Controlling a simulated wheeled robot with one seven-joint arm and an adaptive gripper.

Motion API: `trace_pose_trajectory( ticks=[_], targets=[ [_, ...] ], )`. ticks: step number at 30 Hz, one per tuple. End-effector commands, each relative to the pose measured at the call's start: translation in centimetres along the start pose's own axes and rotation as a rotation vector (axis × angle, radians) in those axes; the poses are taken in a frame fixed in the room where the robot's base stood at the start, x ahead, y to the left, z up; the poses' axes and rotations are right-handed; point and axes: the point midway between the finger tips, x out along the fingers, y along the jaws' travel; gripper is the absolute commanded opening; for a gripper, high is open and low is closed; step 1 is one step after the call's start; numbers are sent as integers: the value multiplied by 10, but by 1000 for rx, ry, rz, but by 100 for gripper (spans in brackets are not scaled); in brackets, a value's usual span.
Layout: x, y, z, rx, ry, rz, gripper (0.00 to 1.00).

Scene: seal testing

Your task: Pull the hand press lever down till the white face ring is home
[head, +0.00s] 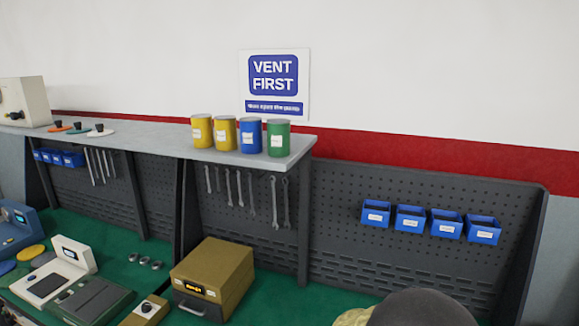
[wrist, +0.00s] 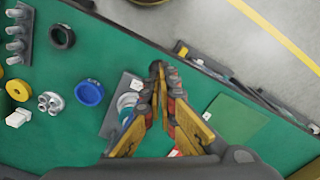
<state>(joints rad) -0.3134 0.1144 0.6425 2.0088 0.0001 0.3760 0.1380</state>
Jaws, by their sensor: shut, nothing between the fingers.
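In the wrist view my gripper (wrist: 158,70) points away over the green bench, its fingertips together and nothing held between them. Just left of the fingers is a grey base plate (wrist: 112,118) with a pale, rounded part (wrist: 128,101) on it, partly hidden by the fingers. I cannot tell whether that part is the white face ring. I cannot make out the hand press lever in either view; the fingers hide part of this area. The gripper's fingers do not show in the head view.
A blue ring (wrist: 89,93), dark ring (wrist: 62,37), yellow ring (wrist: 18,90) and holed metal part (wrist: 51,102) lie left of my gripper. In the head view a brown box (head: 215,275) stands on the bench, before a pegboard (head: 340,220).

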Motion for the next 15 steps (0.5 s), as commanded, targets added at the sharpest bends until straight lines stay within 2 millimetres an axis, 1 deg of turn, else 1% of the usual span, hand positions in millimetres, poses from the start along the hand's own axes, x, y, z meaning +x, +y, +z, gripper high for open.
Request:
trace_pose_trajectory(
  ticks=[1,15],
  targets=[
    [-7,0,0,0,1,0,0],
    [-40,0,0,0,1,0,0]
  ],
)
